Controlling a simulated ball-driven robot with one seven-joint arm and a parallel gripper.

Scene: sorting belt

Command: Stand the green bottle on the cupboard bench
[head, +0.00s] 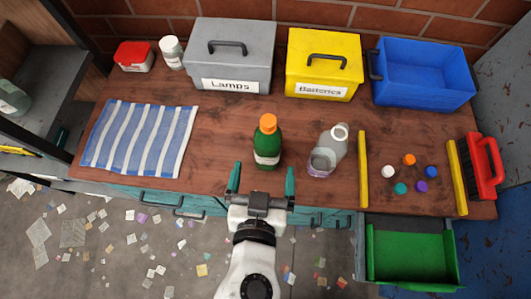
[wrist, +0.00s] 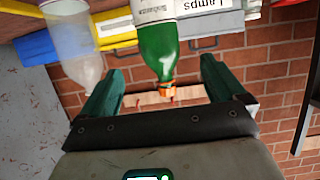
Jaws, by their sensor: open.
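The green bottle (head: 267,146) has an orange cap and a white label. It stands upright on the brown wooden bench top (head: 225,195), which has teal drawer fronts, near the front edge in the head view. My gripper (head: 262,179) is open and empty just in front of the bottle. Its two teal fingers point toward the bottle, one on either side of its line. In the wrist view the picture is turned over, and the green bottle (wrist: 158,45) shows beyond and between the open fingers (wrist: 162,72). I see no contact.
A clear bottle (head: 331,146) stands close to the right. Behind are a grey Lamps box (head: 254,62), a yellow Batteries box (head: 312,74) and a blue bin (head: 427,90). A striped cloth (head: 138,138) lies left. An open green drawer (head: 412,255) juts out at front right.

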